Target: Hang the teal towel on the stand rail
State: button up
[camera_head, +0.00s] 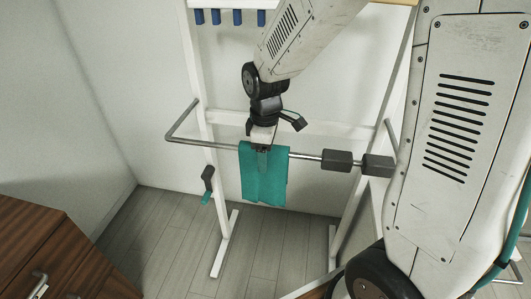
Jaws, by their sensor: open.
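The teal towel (265,183) hangs over the metal stand rail (196,142), a little left of the rail's middle. It drapes down below the rail. My gripper (262,150) is right at the towel's top edge, in front of the rail, with its jaws open. Whether its fingers still touch the cloth cannot be told. Part of the towel's top is hidden behind the gripper.
The white stand (212,175) has several blue hooks (238,18) at its top. Dark blocks (337,160) sit on the rail right of the towel. A brown cabinet (45,250) stands at the lower left. The floor (160,235) between is clear.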

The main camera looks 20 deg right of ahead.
notch_tip(320, 180, up, 8)
jog(key=shift+a+f, duration=0.1)
jog(key=s+d+r+m, duration=0.1)
jog(key=s+r+m, duration=0.1)
jog(key=s, duration=0.5)
jog(key=s+d+r+m, duration=0.1)
jog(key=s+r+m, duration=0.2)
jog(key=s+m, duration=0.2)
jog(key=s+d+r+m+t, duration=0.1)
jog(key=s+r+m, duration=0.1)
jog(key=s, duration=0.8)
jog(key=shift+r+m, duration=0.35)
jog(key=shift+m, duration=0.55)
jog(key=shift+o, duration=0.4)
jog(key=shift+d, duration=0.1)
